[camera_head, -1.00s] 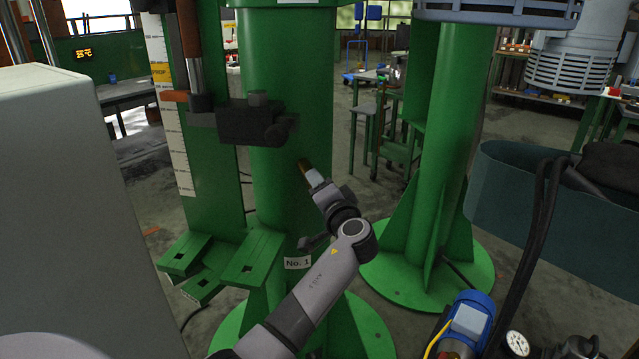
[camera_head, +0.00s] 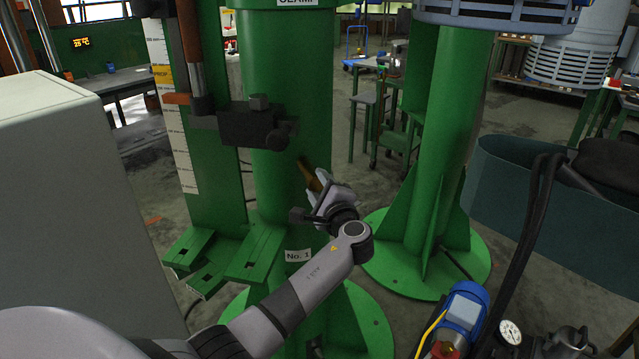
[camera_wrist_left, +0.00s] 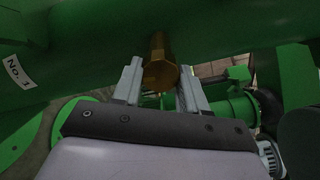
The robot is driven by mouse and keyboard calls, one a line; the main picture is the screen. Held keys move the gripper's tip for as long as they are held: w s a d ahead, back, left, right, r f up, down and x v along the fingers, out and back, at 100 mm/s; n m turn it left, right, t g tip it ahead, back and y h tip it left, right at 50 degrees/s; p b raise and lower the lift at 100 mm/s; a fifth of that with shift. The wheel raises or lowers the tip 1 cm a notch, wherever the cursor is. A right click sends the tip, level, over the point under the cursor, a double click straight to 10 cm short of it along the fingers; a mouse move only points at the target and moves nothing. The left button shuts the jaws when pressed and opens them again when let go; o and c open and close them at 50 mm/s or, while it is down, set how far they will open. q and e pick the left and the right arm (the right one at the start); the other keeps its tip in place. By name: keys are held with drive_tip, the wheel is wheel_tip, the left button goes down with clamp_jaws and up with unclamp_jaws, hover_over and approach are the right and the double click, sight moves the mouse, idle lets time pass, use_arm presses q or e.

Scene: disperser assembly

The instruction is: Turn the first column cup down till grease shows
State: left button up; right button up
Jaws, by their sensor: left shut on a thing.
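The first column (camera_head: 285,110) is a thick green pipe with a "No. 1" label (camera_head: 297,256) near its foot. A brass cup (camera_head: 308,172) sticks out of the column's side; in the left wrist view the cup (camera_wrist_left: 160,62) stands between the two grey fingers. My left gripper (camera_head: 322,187) is shut on the cup, with its arm coming in from below. In the left wrist view the fingers (camera_wrist_left: 160,85) lie on either side of it. No grease can be made out on the cup. My right gripper is not in view.
A dark clamp block (camera_head: 252,123) sits just above and left of the cup. A second green column (camera_head: 447,140) stands to the right. A blue motor (camera_head: 465,312) and a gauge (camera_head: 510,332) are at the lower right. A pale cabinet (camera_head: 65,200) fills the left.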

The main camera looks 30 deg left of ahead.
use_arm(q)
drive_tip(key=m, duration=0.5)
drive_tip(key=shift+s+f+m, duration=0.1)
drive_tip(key=shift+f+m, duration=0.05)
drive_tip(key=shift+m, duration=2.45)
drive_tip(key=o, duration=1.1)
drive_tip(key=shift+c, duration=0.2)
drive_tip(key=v, duration=0.7)
drive_tip(key=shift+s, duration=0.1)
